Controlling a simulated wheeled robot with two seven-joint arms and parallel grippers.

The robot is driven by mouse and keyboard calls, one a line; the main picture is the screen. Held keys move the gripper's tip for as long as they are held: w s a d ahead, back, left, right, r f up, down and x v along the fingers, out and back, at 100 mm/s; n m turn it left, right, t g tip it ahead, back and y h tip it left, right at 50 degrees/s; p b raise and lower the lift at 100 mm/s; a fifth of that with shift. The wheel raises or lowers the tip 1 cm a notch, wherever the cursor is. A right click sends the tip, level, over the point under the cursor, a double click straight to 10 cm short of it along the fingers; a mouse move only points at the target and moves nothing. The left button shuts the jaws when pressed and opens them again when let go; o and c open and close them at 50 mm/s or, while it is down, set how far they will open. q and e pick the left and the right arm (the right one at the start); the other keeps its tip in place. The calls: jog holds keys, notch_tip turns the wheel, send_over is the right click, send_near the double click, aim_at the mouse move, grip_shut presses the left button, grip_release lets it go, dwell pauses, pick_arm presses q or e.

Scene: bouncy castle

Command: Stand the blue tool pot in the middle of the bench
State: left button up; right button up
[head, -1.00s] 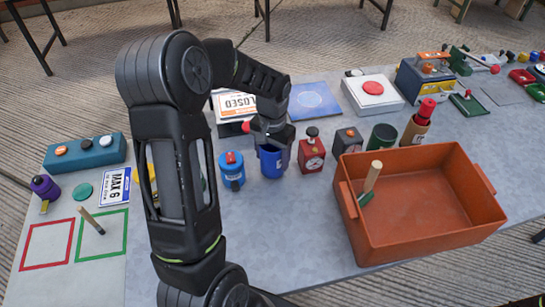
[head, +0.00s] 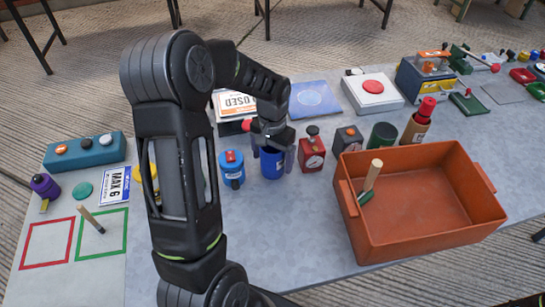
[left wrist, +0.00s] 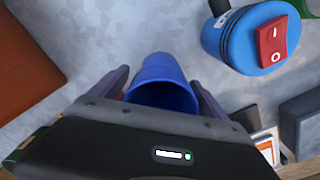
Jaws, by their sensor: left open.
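The blue tool pot (head: 272,164) stands upright on the grey bench (head: 290,215), between a light-blue canister with a red switch and a red box. In the left wrist view the pot (left wrist: 163,84) lies between my two fingers, its open mouth toward the camera. My left gripper (head: 272,158) is open, with one finger on each side of the pot; whether the fingers touch it I cannot tell. My left gripper also shows in the left wrist view (left wrist: 163,88). My right gripper is not in view.
The light-blue canister (head: 232,170) stands close on the left and the red box (head: 311,152) close on the right. An orange crate (head: 430,235) stands at the right front. Bare bench lies in front of the pot.

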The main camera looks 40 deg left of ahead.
pick_arm(q)
notch_tip(320, 180, up, 12)
jog(key=shift+r+b, duration=0.15)
jog(key=shift+b, duration=0.2)
jog(key=shift+r, duration=0.1)
dwell(0.9)
